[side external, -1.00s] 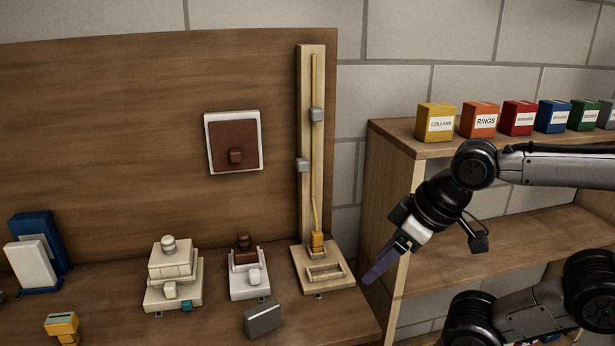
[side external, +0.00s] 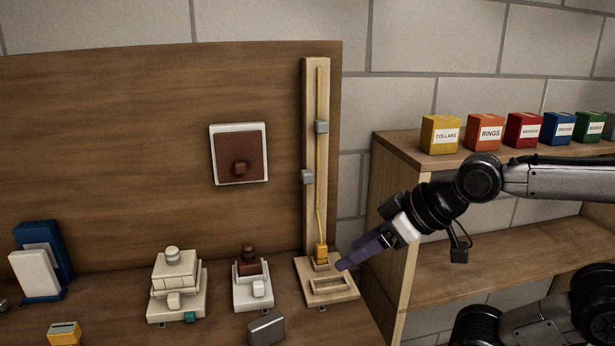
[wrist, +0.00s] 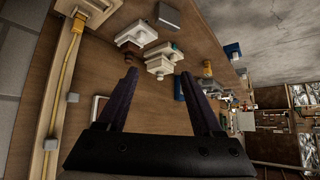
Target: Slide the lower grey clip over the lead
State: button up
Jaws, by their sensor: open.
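The lower grey clip (side external: 307,177) sits at the left edge of the upright wooden strip (side external: 310,215), beside the yellow lead (side external: 319,95) and apart from it. In the wrist view the lower clip (wrist: 72,97) also shows clear of the lead (wrist: 59,82). The upper grey clip (side external: 321,126) sits over the lead. The lead runs down to a yellow plug (side external: 321,250) at the strip's foot. My gripper (side external: 342,266) is low and right of the strip, its purple fingers pointing left across the foot's right edge in the picture. In the wrist view my gripper (wrist: 159,77) is open and empty.
A brown panel in a white frame (side external: 239,154) is on the backboard, left of the strip. White fittings (side external: 178,285) and a grey block (side external: 266,329) stand on the bench. A shelf with coloured boxes (side external: 440,134) is at right. The space before the strip looks clear.

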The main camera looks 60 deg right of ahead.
aim_at(308, 177)
jog(key=w+d+r+m+t+h, duration=0.2)
jog(key=w+r+t, duration=0.25)
jog(key=w, duration=0.25)
jog(key=w+d+r+m+t+h, duration=0.2)
jog(key=w+d+r+m+t, duration=0.1)
jog(key=w+r, duration=0.25)
jog(key=w+d+f+m+g+h, duration=0.1)
jog(key=d+f+m+h, duration=0.1)
jog(key=d+h, duration=0.2)
jog(key=w+d+f+m+h, duration=0.1)
jog(key=d+f+m+h, duration=0.1)
jog(key=d+m+h, duration=0.15)
notch_tip(308, 177, down, 7)
jog(key=d+n+g+h, duration=0.1)
jog(key=d+g+h, duration=0.1)
jog(key=g, duration=0.1)
jog(key=shift+t, duration=0.25)
jog(key=x, duration=1.3)
jog(key=shift+w, duration=0.55)
jog(key=shift+c, duration=0.3)
jog(key=shift+f, duration=0.1)
grip_shut()
jog(key=shift+a, duration=0.1)
